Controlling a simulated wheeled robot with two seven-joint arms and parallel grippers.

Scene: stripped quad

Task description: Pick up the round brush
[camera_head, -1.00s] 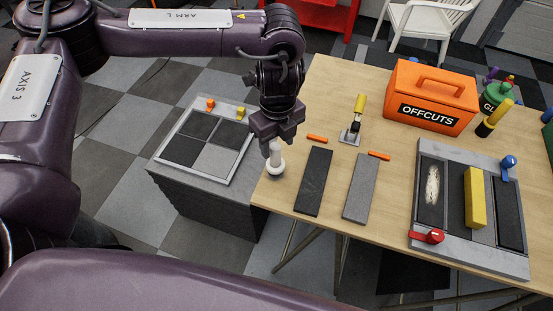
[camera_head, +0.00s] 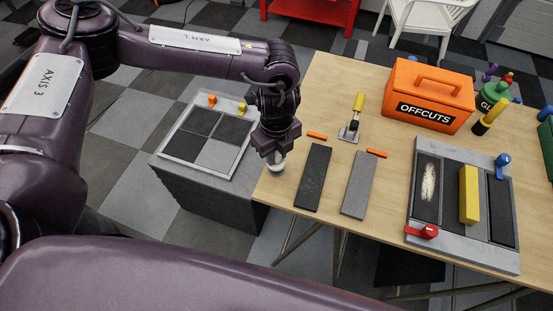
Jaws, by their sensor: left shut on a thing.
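The round brush (camera_head: 276,166) is white with a rounded head. It stands upright at the left edge of the wooden table. My left gripper (camera_head: 276,150) points down over it and is shut on its handle, which is mostly hidden by the fingers. The brush's lower part shows below the fingers and seems to be at the tabletop; I cannot tell whether it touches. My right gripper is not in view.
Further right are an orange OFFCUTS box (camera_head: 431,95) and a grey clamping tray (camera_head: 416,238). A tile board (camera_head: 180,155) lies on a grey block at left.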

